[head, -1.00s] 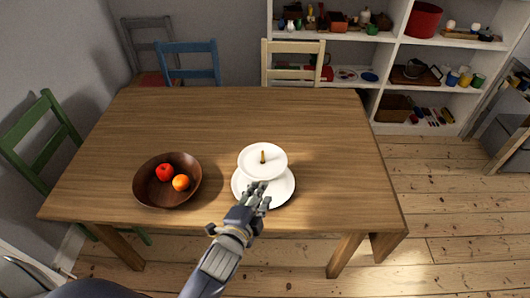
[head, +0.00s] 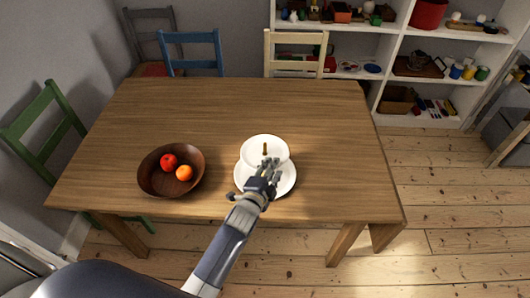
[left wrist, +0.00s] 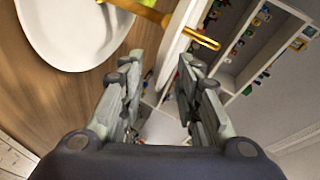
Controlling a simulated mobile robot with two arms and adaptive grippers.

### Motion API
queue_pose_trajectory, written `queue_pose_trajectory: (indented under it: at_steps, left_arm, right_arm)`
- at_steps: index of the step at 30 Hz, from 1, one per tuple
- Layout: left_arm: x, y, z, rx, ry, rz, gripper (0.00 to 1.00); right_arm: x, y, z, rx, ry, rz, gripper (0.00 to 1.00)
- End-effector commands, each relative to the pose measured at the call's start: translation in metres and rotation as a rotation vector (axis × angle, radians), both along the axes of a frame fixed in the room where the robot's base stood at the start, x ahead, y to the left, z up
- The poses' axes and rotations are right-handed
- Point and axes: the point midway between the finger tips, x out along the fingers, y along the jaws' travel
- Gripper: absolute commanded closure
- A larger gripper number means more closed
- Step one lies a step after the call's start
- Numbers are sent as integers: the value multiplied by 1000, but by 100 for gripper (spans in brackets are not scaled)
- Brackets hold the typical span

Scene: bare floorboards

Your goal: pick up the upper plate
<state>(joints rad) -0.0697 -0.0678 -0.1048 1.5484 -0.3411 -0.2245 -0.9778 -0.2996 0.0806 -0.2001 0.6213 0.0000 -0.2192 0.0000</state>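A white two-tier stand is near the front edge of the table. Its upper plate (head: 256,145) is smaller and sits above the wider lower plate (head: 286,186). A short gold-brown handle (head: 265,148) rises from the middle. My left gripper (head: 268,165) is open and empty at the near side of the upper plate, overlapping both plates in the head view; contact cannot be told. In the left wrist view my left gripper's (left wrist: 158,75) fingers stand apart. A white plate (left wrist: 70,35) and the gold handle (left wrist: 190,35) show beyond them. My right gripper is not in view.
A dark wooden bowl (head: 152,184) with a red apple (head: 169,161) and an orange (head: 184,173) stands left of the stand. The wooden table (head: 340,150) is clear to the right and behind. Chairs and shelves stand beyond the far edge.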

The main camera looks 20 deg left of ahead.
Motion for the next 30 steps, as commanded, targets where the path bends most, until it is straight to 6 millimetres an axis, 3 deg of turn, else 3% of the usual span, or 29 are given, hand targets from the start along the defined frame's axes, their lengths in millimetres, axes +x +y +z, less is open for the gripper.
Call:
queue_pose_trajectory:
  at_steps: [8,12,13,25,30]
  left_arm:
    - [2,0,-1,-1,0,0,69]
    - [2,0,-1,-1,0,0,99]
    - [2,0,-1,-1,0,0,100]
    - [2,0,2,0,-2,0,100]
    - [3,0,21,-1,-8,-1,100]
  right_arm:
    - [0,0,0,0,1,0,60]
    - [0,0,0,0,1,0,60]
    - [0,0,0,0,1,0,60]
    - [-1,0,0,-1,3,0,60]
    - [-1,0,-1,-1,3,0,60]
